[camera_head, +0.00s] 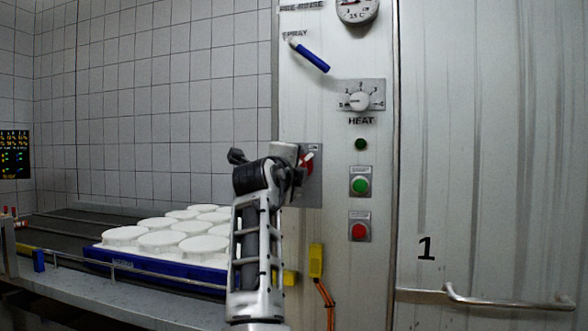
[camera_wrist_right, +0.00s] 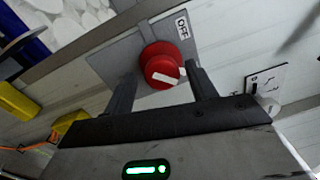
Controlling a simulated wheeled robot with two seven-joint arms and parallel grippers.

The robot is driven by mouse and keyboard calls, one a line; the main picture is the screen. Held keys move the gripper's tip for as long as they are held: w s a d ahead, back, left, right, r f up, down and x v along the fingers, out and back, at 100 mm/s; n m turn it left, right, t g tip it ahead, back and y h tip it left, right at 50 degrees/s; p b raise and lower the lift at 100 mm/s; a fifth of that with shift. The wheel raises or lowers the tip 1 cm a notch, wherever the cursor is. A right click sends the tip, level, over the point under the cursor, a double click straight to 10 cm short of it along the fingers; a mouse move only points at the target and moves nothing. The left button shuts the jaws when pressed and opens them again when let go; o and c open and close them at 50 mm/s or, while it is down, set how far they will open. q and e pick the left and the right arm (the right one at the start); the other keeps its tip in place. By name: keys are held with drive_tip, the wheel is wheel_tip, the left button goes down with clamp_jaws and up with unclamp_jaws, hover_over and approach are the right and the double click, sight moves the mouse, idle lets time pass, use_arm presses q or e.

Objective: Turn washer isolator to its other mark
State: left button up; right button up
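The washer isolator is a round red knob (camera_wrist_right: 160,62) with a white pointer bar, on a grey plate (camera_wrist_right: 112,60). In the wrist view an OFF label (camera_wrist_right: 183,26) is on the plate above right of the knob. The pointer bar lies toward the right finger, not at the label. My right gripper (camera_wrist_right: 161,74) is open, with a finger on either side of the knob; contact cannot be told. In the head view the knob (camera_head: 306,162) is partly hidden by my right arm. No other mark is readable. My left gripper is not in view.
A HEAT dial (camera_head: 360,101), a blue-handled spray lever (camera_head: 309,55), a green button (camera_head: 360,186) and a red button (camera_head: 359,231) are near the isolator. White moulds in a blue crate (camera_head: 110,262) stand on the conveyor at left. A door handle (camera_head: 500,301) protrudes at right.

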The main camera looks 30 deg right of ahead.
drive_tip(key=shift+s+a, duration=0.1)
drive_tip(key=b+v, duration=0.3)
drive_tip(key=v, duration=1.2)
drive_tip(key=shift+s+a, duration=0.2)
drive_tip(key=shift+s, duration=0.05)
drive_tip(key=shift+f, duration=0.1)
